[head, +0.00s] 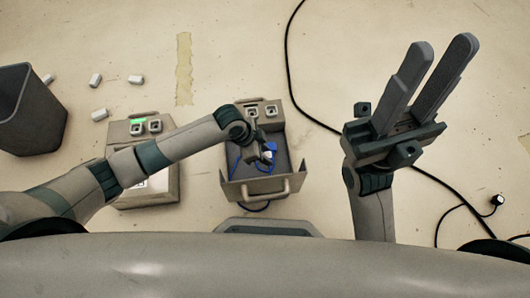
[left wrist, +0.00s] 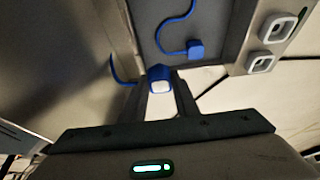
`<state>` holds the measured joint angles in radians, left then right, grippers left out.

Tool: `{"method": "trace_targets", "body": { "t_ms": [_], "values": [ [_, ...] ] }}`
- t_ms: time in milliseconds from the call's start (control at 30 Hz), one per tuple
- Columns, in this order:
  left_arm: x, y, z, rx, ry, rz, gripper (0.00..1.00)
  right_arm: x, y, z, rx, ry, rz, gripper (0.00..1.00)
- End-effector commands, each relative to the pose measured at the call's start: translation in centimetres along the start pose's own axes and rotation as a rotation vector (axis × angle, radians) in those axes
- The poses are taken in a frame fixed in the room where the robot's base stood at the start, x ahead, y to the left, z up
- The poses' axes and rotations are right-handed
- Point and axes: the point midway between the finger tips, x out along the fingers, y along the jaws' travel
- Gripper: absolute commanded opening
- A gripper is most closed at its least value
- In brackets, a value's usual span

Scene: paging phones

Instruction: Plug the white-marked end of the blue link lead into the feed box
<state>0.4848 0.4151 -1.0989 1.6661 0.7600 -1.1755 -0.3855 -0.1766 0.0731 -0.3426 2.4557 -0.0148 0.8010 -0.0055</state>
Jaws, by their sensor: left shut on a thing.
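The blue link lead (head: 233,162) lies partly inside an open grey box (head: 232,185) in front of me. My left gripper (left wrist: 160,90) is shut on its white-marked end (left wrist: 160,84), a blue plug with a white face. The lead's other blue plug (left wrist: 195,49) hangs or lies in the box, apart from the gripper. Two white-rimmed sockets, one (left wrist: 278,28) beside the other (left wrist: 262,63), sit on the box's far ledge, apart from the held plug. My right gripper (head: 441,50) is open and empty, raised at the right. I cannot tell which box is the feed box.
A second grey box (head: 160,190) with two sockets and a green light stands to the left, partly under my left arm. A dark bin (head: 38,110) and several small white blocks (head: 95,80) are further left. A black cable (head: 288,60) crosses the surface; its plug (head: 497,200) lies at right.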

Motion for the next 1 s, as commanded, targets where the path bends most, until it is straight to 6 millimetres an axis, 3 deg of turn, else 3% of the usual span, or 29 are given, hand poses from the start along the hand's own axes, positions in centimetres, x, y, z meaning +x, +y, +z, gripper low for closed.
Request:
{"method": "trace_targets", "body": {
  "t_ms": [600, 1000],
  "values": [
    [-3.6, 0.0, -1.5, -0.001, 0.0, 0.0, 0.05, 4.8, 0.1, -0.4, 0.0, 0.001, 0.0, 0.31],
    [-3.6, 0.0, -1.5, 0.0, 0.0, 0.0, 0.05, 5.0, 0.1, -0.4, 0.0, 0.001, 0.0, 0.31]
  ]
}}
